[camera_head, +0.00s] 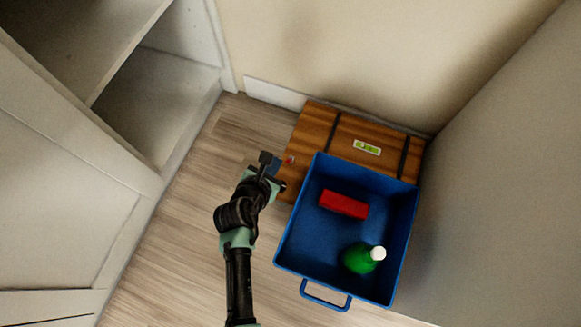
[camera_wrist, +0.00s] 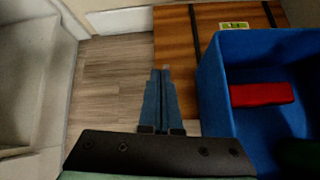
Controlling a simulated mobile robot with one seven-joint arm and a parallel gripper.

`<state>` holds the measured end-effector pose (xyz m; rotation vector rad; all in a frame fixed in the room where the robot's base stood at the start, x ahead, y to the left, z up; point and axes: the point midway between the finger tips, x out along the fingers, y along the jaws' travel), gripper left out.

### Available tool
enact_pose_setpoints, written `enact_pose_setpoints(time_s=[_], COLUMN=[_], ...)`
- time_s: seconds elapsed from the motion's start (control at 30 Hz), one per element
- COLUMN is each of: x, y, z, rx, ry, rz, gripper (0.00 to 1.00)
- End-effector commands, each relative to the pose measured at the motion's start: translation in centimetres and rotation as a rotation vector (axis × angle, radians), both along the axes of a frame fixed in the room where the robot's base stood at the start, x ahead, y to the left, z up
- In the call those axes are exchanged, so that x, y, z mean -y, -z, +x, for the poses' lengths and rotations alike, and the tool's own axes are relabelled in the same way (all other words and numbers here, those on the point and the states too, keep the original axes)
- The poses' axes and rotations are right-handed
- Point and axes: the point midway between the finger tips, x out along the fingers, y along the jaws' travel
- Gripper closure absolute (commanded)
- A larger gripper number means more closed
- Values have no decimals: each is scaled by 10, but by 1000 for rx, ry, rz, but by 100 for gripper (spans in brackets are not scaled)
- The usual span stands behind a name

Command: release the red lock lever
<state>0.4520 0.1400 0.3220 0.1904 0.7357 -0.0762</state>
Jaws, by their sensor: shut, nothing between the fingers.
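In the wrist view my gripper (camera_wrist: 160,70) points at the left edge of the wooden chest (camera_wrist: 177,38), and the red lever cannot be made out there. A small dark round part (camera_head: 282,186) shows below the lever on the chest.
A blue crate (camera_head: 283,240) stands against the chest's front right, covering part of it. It holds a red block (camera_head: 343,204) and a green bottle (camera_head: 358,259) with a white cap. White shelving (camera_head: 180,80) is at left.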

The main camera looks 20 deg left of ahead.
Motion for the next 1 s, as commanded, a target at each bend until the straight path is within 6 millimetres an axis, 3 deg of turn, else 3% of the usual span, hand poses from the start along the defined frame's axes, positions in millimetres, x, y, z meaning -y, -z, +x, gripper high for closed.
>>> enact_pose_setpoints(time_s=[0.03, 0.2, 0.67, 1.0], x=[-1, -2, -2, -1], y=[25, 52, 56, 92], z=[-10, -28, -30, 2], rx=[-22, -59, -65, -62], ry=[-31, -98, -109, -106], rz=[-38, -114, -128, -128], gripper=[100, 100, 100, 100])
